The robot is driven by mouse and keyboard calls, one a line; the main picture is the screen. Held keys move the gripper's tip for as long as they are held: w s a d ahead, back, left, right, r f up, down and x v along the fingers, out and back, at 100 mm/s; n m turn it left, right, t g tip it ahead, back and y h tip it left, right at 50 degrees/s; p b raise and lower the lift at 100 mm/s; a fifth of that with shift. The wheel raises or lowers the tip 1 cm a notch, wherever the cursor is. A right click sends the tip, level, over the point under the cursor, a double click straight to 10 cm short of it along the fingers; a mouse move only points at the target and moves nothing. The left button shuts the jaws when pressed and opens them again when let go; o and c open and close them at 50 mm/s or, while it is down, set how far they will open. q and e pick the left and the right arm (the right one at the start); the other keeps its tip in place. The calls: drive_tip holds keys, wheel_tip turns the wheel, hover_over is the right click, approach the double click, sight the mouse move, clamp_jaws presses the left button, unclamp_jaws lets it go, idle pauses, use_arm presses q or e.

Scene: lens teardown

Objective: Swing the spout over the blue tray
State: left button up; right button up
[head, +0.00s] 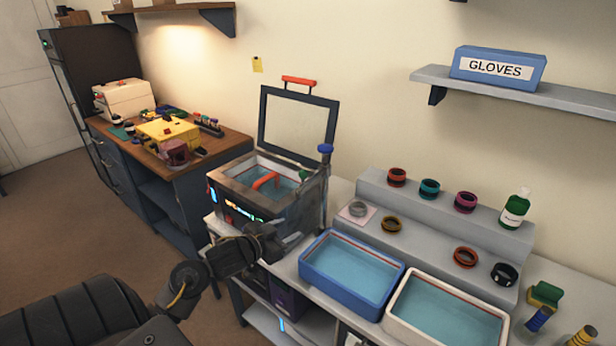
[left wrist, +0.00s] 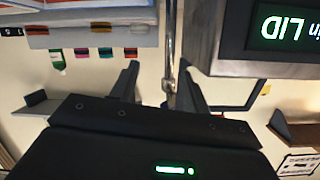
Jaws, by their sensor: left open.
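The blue tray (head: 335,294), filled with bluish liquid, sits on the bench right of the cleaning tank (head: 262,212). My left gripper (head: 272,238) is at the tank's right front corner, left of the blue tray. In the left wrist view its two fingers (left wrist: 160,85) are open and apart. A thin metal pipe (left wrist: 171,45), seemingly the spout, runs between the fingers. I cannot tell if they touch it. In the head view the spout is mostly hidden by my gripper, and its direction is unclear. My right gripper is not in view.
The tank's framed lid (head: 298,93) stands open; a blue-topped post (head: 325,150) rises at its right corner. A white tray (head: 401,336) is right of the blue one. A stepped grey rack (head: 430,232) with several rings stands behind. Space above the blue tray is clear.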

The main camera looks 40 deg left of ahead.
sight(304, 173)
use_arm(q)
drive_tip(key=w+a+r+m+t+h, duration=0.2)
drive_tip(key=a+r+t+h, duration=0.15)
drive_tip(key=r, duration=0.85)
drive_tip(key=shift+g, duration=0.25)
drive_tip(key=w, duration=0.3)
drive_tip(key=w+p, duration=0.1)
drive_tip(key=w, duration=0.2)
drive_tip(key=w+d+p, duration=0.1)
drive_tip(key=w, duration=0.2)
drive_tip(key=shift+f, duration=0.1)
drive_tip(key=shift+w+d+f+p, duration=0.1)
drive_tip(key=shift+w+p, duration=0.1)
drive_tip(key=shift+w, duration=0.2)
drive_tip(key=shift+w+d+p, duration=0.1)
drive_tip(key=shift+w+p, duration=0.05)
drive_tip(key=shift+w, duration=0.2)
clamp_jaws()
